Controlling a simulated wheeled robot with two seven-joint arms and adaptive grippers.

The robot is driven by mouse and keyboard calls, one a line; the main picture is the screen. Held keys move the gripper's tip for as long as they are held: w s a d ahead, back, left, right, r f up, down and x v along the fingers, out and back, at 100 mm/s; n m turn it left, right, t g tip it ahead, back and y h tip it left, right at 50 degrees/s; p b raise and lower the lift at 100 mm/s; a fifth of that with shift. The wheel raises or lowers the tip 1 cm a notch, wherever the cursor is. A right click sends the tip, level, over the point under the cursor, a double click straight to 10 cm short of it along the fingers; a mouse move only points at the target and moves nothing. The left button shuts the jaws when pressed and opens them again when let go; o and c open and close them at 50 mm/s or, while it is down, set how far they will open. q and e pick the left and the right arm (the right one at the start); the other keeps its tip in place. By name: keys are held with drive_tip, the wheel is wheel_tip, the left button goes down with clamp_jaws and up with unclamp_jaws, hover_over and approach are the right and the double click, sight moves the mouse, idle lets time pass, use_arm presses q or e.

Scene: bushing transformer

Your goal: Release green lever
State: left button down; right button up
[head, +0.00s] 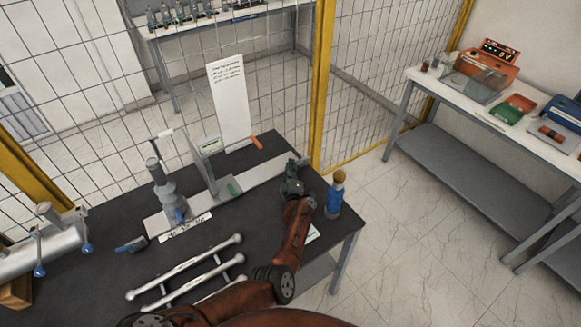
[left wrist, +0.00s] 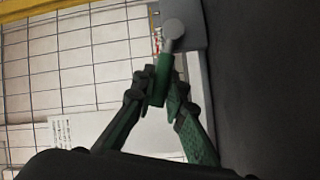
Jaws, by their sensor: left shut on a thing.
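In the left wrist view the green lever (left wrist: 162,80) is a green handle joined to a grey round-ended metal part (left wrist: 173,29). My left gripper (left wrist: 160,95) has its two dark green fingers closed around the handle, one on each side. In the head view my left gripper (head: 292,182) is at the right end of the metal fixture (head: 261,179) on the dark table, and it mostly hides the lever there. My right gripper is not in view.
A blue bottle with a yellow cap (head: 334,196) stands close to the right of my left gripper. A grey bushing (head: 164,188) and white rods (head: 190,268) are on the dark table (head: 110,210). A wire fence (head: 275,60) stands behind it.

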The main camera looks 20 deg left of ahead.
sight(296, 164)
use_arm(q)
drive_tip(key=m+p, duration=0.1)
drive_tip(key=p, duration=0.1)
drive_tip(key=r+m+g+p, duration=0.1)
drive_tip(key=p, duration=0.1)
drive_tip(key=d+r+p, duration=0.1)
drive_tip(key=p, duration=0.1)
drive_tip(key=shift+w+r+m+g, duration=0.1)
drive_tip(key=shift+w+m+g, duration=0.2)
drive_tip(key=shift+w+m, duration=0.1)
drive_tip(key=shift+w+r+m+h+p, duration=0.1)
drive_tip(key=shift+m+h+p, duration=0.2)
drive_tip(key=shift+p, duration=0.1)
drive_tip(key=shift+w+d+r+m+g+p, duration=0.15)
drive_tip(key=shift+m+g+p, duration=0.2)
drive_tip(key=shift+g, duration=0.25)
drive_tip(key=shift+w+d+m+g, duration=0.15)
drive_tip(key=shift+m+g, duration=0.15)
drive_tip(key=shift+m, duration=0.25)
drive_tip(key=shift+d, duration=0.1)
drive_tip(key=c, duration=2)
unclamp_jaws()
drive_tip(key=shift+r, duration=0.1)
drive_tip(key=shift+o, duration=0.3)
